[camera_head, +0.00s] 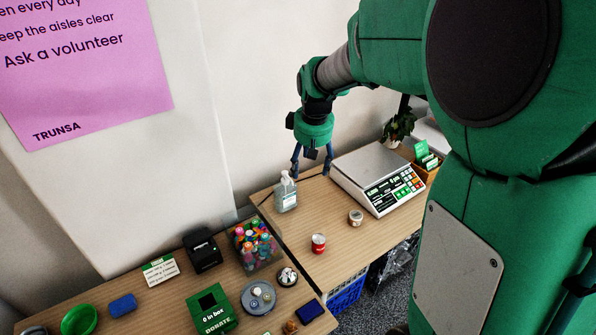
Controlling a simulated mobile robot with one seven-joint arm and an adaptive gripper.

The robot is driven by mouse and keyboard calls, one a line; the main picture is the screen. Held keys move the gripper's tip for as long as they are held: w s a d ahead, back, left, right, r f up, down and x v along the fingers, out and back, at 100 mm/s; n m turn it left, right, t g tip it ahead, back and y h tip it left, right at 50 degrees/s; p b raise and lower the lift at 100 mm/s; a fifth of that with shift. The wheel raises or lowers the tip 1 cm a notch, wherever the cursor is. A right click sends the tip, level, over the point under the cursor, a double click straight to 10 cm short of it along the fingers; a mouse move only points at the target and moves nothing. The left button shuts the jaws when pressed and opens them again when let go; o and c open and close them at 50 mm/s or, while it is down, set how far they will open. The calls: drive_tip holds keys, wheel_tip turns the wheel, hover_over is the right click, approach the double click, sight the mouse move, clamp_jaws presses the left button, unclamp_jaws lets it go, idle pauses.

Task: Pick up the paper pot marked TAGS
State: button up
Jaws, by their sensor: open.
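No TAGS marking is legible in the head view, so I cannot tell for certain which item is the paper pot. A small pale round pot (356,217) stands on the wooden table in front of the scale. A small dark-and-white round pot (288,276) with things in it stands on the nearer table. My gripper (312,167) points down above the back of the farther table, its two fingers apart and empty. It is behind and to the left of the pale pot, well apart from it.
A pump bottle (286,193) stands close below my gripper. The scale (379,177) is to its right, a red can (318,244) in front. The nearer table holds a clear bin of colourful items (254,247), a green donation box (212,310) and a grey round tray (258,298).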

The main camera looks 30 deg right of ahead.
drive_tip(key=w+d+f+g, duration=0.1)
drive_tip(key=w+d+f, duration=0.3)
drive_tip(key=d+f, duration=1.05)
drive_tip(key=n+g+y, duration=0.1)
hover_over(356, 215)
wheel_tip(356, 215, down, 15)
drive_tip(key=shift+s+b, duration=0.2)
drive_tip(key=shift+b, duration=0.2)
drive_tip(key=shift+f+b, duration=0.7)
drive_tip(key=shift+f, duration=3.5)
drive_tip(key=shift+w+f+b, duration=0.2)
drive_tip(key=shift+f+b, duration=0.45)
drive_tip(key=shift+f, duration=1.95)
drive_tip(key=shift+c, duration=0.2)
